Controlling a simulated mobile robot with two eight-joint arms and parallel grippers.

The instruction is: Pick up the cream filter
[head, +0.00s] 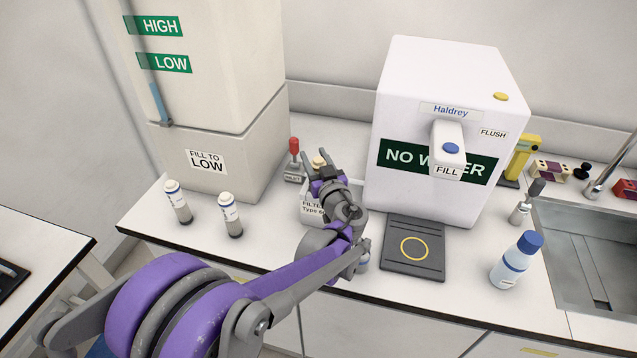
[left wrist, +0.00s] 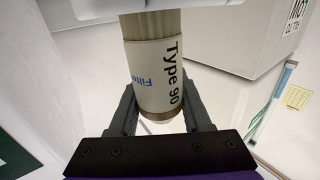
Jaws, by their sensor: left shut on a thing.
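The cream filter shows large in the left wrist view (left wrist: 150,70) as a ribbed cream cylinder with a white label reading "Type 90". My left gripper (left wrist: 160,100) has one finger on each side of it and is shut on it. In the head view the left gripper (head: 322,172) is between the tall dispenser and the white machine, with a small cream part of the filter (head: 318,159) showing at its fingers. My arm and fingers hide most of the filter there. My right gripper is not in view.
A box labelled "Filter Type 6…" (head: 312,210) is partly behind my arm. Two white cylinders (head: 178,203) (head: 230,215) stand left. A red-handled valve (head: 294,160) is close by. The white Haldrey machine (head: 400,110), dark pad (head: 413,262), blue-capped bottle (head: 517,260) and sink (head: 590,250) are right.

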